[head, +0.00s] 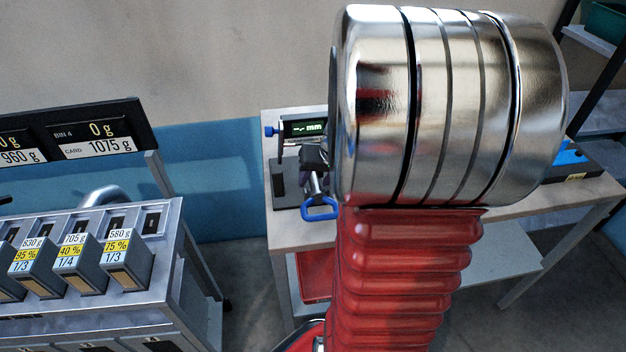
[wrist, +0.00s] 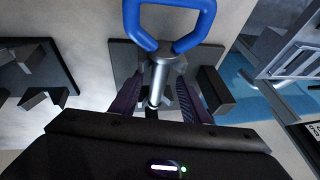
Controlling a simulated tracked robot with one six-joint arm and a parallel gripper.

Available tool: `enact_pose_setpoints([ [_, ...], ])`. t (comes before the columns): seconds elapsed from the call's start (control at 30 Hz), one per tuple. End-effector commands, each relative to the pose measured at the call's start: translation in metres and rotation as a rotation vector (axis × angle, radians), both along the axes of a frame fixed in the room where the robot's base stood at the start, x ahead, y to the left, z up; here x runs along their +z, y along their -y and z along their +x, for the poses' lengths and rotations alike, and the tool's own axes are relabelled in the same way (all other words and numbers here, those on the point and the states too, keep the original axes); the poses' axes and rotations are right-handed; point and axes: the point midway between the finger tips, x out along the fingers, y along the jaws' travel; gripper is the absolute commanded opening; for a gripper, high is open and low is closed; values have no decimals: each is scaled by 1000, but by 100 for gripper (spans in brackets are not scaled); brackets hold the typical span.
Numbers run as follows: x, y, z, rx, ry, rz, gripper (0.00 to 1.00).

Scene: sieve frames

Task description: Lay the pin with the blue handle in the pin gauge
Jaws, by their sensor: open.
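The pin has a blue loop handle (head: 320,209) and a metal shaft. In the wrist view the blue handle (wrist: 132,22) is at the top and the shaft (wrist: 160,72) runs down between my fingers. My gripper (wrist: 160,92) is open, with one purple finger on each side of the shaft. The pin gauge (head: 279,172) is a dark stand with a blue knob and a display reading dashes and "mm". Its dark base (wrist: 122,62) shows behind the pin in the wrist view. I cannot tell exactly how the shaft rests on the gauge.
The gauge stands on a workbench (head: 285,238), with a red tray (head: 315,275) below. My arm covers much of the bench. A blue item (head: 568,157) is at the right. A rack of grey bins (head: 125,262) with weight displays (head: 88,135) stands at the left.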

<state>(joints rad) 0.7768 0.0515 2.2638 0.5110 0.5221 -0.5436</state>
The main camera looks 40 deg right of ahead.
Motion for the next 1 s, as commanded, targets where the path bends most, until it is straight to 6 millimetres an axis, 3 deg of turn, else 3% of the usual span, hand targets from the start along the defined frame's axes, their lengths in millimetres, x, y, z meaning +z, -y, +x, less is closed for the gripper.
enact_pose_setpoints([
  [0.37,22,0,-8,-1,4,-3,42],
  [1.0,107,-7,-47,-2,4,-5,42],
])
